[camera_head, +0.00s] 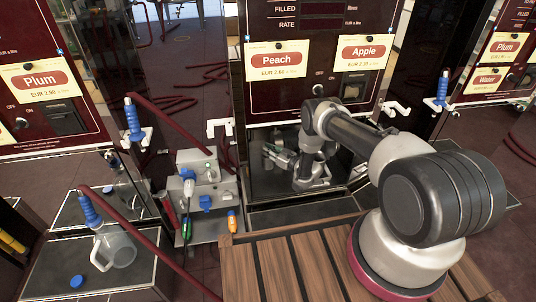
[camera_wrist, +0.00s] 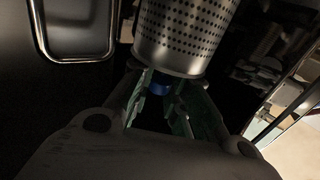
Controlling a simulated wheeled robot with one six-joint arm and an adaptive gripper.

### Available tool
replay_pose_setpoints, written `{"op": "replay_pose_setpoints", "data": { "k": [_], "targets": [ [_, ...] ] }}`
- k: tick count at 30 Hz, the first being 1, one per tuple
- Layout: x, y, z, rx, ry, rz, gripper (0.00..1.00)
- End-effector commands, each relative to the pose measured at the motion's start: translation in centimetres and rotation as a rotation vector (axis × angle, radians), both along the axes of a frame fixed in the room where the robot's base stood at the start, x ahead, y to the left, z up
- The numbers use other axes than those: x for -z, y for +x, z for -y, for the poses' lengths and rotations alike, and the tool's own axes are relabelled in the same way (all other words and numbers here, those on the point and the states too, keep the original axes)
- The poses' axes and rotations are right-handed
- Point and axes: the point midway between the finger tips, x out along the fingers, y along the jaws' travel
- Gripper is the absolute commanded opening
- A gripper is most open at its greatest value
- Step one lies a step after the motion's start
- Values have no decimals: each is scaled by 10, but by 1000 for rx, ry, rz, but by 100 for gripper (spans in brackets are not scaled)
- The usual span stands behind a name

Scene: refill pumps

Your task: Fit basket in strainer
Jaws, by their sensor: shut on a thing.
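In the wrist view a perforated metal basket (camera_wrist: 186,32) fills the top middle, with a smooth band at its near end. My gripper (camera_wrist: 168,95) is shut on the basket at that end, its green-lined fingers on either side of a small blue part (camera_wrist: 159,84). The basket's far end is outside the wrist view. In the head view my gripper (camera_head: 277,156) is low in front of the dark panel under the Peach and Apple labels, small and hard to make out. I cannot pick out the strainer for sure in either view.
A grey stand (camera_head: 212,190) with boxes and several tools is left of my gripper. A clear jug (camera_head: 115,250) stands on a cabinet at the lower left. Dark red hoses cross the left side. A slatted wooden top (camera_head: 270,272) is in front. The wrist view shows a chrome loop (camera_wrist: 108,55).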

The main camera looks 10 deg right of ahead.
Motion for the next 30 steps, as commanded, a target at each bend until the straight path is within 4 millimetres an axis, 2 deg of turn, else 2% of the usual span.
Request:
{"op": "replay_pose_setpoints", "data": {
  "k": [5, 8, 15, 18, 21, 24, 27, 30],
  "targets": [
    [-3, -17, 35, 193, 0, -3, 4],
    [-6, -37, 70, 357, -2, -3, 4],
    [-26, -113, 165, 770, -5, 0, 4],
    [-37, -145, 196, 900, -4, 0, 4],
    [-47, -171, 218, 997, -5, 2, 4],
    [-56, -188, 231, 1061, -2, 3, 4],
    [-63, -195, 238, 1098, -2, 3, 4],
    [-68, -193, 240, 1105, 0, 4, 4]
  ]
}}
